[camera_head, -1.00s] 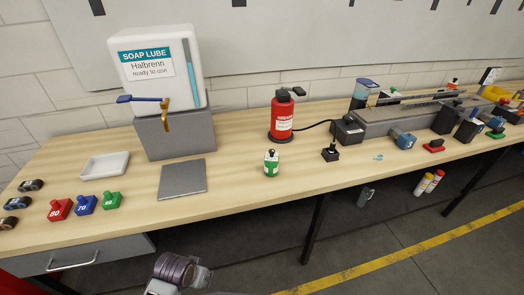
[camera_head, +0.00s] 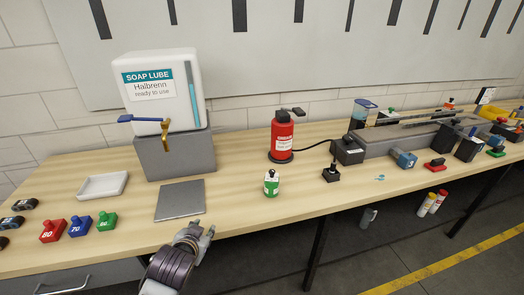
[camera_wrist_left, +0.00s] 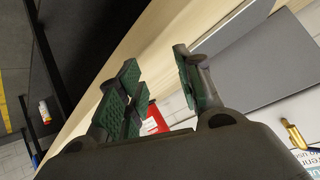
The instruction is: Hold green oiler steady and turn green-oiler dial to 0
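The green oiler (camera_head: 271,186), a small green bottle with a white label and a dark top, stands upright on the table in the head view. Its dial is too small to read. My left gripper (camera_head: 203,232) is at the table's front edge, left of and nearer than the oiler, not touching it. In the left wrist view my left gripper (camera_wrist_left: 160,88) has its green-padded fingers apart with nothing held between them. I cannot make out the oiler there. My right gripper is not in view.
A red canister (camera_head: 282,139) stands behind the oiler. A grey plate (camera_head: 180,200) lies to the left, before the soap lube dispenser (camera_head: 160,88). The table (camera_head: 235,195) between gripper and oiler is clear.

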